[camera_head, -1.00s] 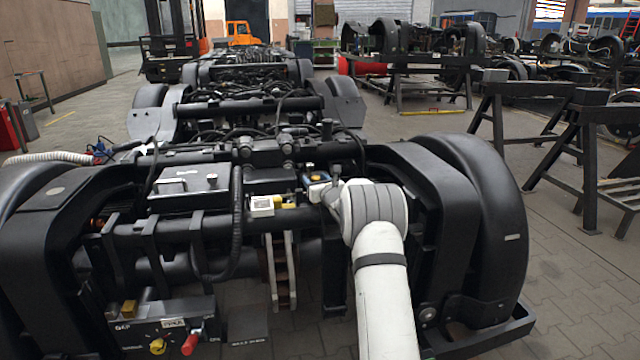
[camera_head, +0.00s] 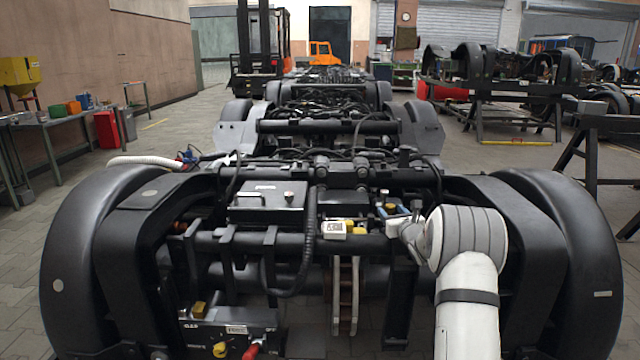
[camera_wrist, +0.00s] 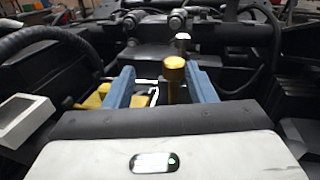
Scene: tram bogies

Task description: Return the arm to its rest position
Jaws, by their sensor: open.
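My white arm (camera_head: 468,300) reaches up at the right of the nearest black bogie (camera_head: 285,247) in the head view. My gripper (camera_wrist: 160,88) shows two blue fingers spread apart in the wrist view. A gold cylinder (camera_wrist: 174,78) appears between the fingers in the picture; I cannot tell its depth or whether it touches them. In the head view the gripper (camera_head: 394,211) is small and partly hidden by the arm's rounded joint, over the bogie's cross beam.
A small white and yellow box (camera_head: 335,230) sits on the beam left of the gripper. A control panel (camera_head: 228,333) with red and yellow knobs is at the lower front. Black trestles stand right, a workbench (camera_head: 58,121) left. Floor beside the bogie is open.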

